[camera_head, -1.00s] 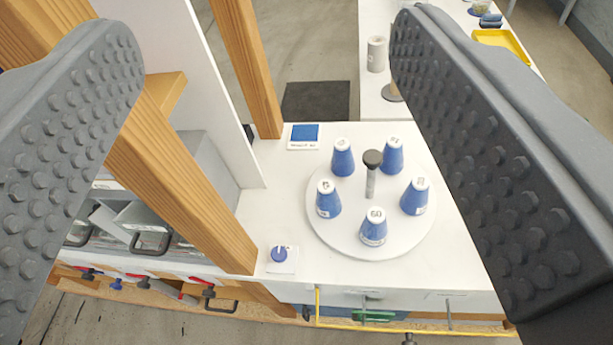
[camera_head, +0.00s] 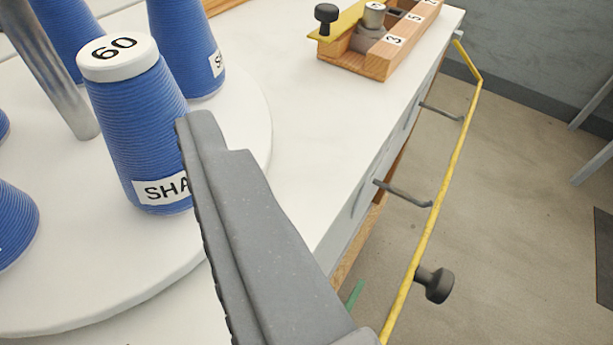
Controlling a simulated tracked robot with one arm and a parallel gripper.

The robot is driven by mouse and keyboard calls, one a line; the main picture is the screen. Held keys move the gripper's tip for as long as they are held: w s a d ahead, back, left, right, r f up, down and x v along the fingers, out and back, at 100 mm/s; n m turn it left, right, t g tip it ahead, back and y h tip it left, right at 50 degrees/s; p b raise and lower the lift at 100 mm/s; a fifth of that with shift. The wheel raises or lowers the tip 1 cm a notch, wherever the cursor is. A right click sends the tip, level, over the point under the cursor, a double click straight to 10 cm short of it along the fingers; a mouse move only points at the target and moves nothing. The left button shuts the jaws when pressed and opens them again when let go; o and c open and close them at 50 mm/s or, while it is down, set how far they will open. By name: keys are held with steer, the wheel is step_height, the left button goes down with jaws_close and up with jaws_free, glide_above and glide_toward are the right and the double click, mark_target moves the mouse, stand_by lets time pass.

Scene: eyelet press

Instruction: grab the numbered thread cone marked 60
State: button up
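The blue thread cone marked 60 (camera_head: 140,125) stands upright on the white round turntable (camera_head: 95,290), at the left of the view. Its white top shows the number, and a white label reading "SHA" is partly hidden low on its side. One dark grey finger of my gripper (camera_head: 250,230) reaches up from the bottom, its tip overlapping the cone's right edge in the picture. I cannot tell whether it touches the cone. The other finger is out of view, and nothing lies against the visible finger's inner side, so my gripper looks open.
Another blue cone (camera_head: 190,50) stands close behind, with more at the left edge. A metal post (camera_head: 55,75) rises left of cone 60. A wooden numbered block (camera_head: 375,45) sits at the back of the white table (camera_head: 310,130). A yellow rail (camera_head: 440,190) runs along its edge.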

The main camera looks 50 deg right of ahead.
mark_target(116, 105)
steer(key=shift+h, duration=0.3)
steer(key=x, duration=0.2)
steer(key=f+b+x, duration=0.1)
steer(key=x, duration=0.5)
steer(key=shift+s+d+f+b, duration=0.2)
steer(key=shift+f+b, duration=0.1)
steer(key=shift+b, duration=0.1)
steer(key=shift+d+r+b+x, duration=0.1)
steer(key=shift+b+x, duration=0.25)
steer(key=shift+x, duration=0.6)
steer(key=shift+d+r+b+x, duration=0.15)
steer(key=shift+b+x, duration=0.15)
steer(key=shift+x, duration=0.6)
steer(key=shift+d+r+b+x, duration=0.1)
steer(key=shift+b+x, duration=0.25)
steer(key=shift+x, duration=0.6)
steer(key=shift+s, duration=0.1)
steer(key=c, duration=1.1)
